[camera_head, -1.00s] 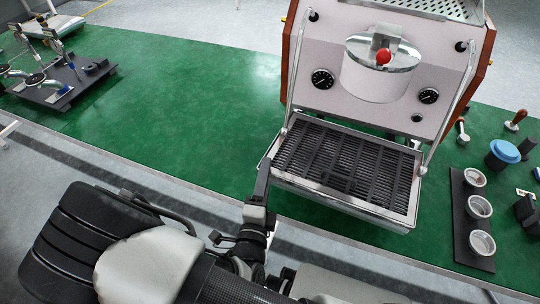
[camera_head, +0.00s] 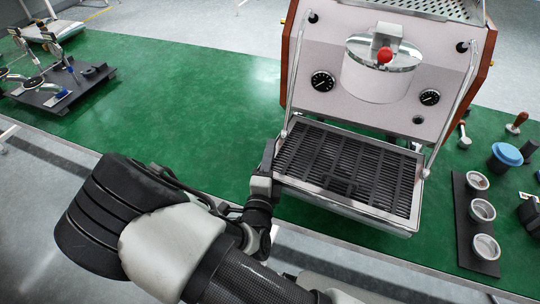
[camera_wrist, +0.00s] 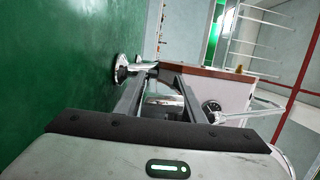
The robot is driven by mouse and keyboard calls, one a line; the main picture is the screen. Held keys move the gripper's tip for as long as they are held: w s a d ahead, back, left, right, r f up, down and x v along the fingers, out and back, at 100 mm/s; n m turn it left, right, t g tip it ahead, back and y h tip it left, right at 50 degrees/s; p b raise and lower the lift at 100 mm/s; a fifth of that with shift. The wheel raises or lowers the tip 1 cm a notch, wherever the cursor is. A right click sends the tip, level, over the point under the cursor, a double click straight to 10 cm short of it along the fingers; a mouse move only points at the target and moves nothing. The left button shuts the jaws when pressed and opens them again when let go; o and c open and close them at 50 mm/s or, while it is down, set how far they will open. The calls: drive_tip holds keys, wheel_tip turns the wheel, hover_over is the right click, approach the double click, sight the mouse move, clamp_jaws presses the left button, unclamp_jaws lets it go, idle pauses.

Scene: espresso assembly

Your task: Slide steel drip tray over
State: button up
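The steel drip tray (camera_head: 345,212) has a bright metal rim and a black slatted grate. It sits at the front of the espresso machine (camera_head: 335,45), above the green table, in the head view. My gripper (camera_head: 268,152) is at the tray's left side, close to its left rim; I cannot tell whether it touches. In the wrist view my gripper (camera_wrist: 161,72) shows two dark fingers with a gap between them, and parts of the machine (camera_wrist: 228,92) show beyond. Nothing is clearly held. The tray is not clearly seen in the wrist view.
At the right, a dark strip (camera_head: 462,222) holds several round metal baskets, with a blue-topped container (camera_head: 506,155) behind. A dark stand (camera_head: 62,88) with metal parts is at the far left. The green table (camera_head: 190,110) between is clear.

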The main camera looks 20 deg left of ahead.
clamp_jaws()
drive_tip(key=shift+o, duration=2.4)
unclamp_jaws()
drive_tip(key=p+v, duration=0.2)
drive_tip(key=v, duration=1.5)
drive_tip(key=shift+s+p, duration=0.3)
drive_tip(key=shift+p, duration=0.1)
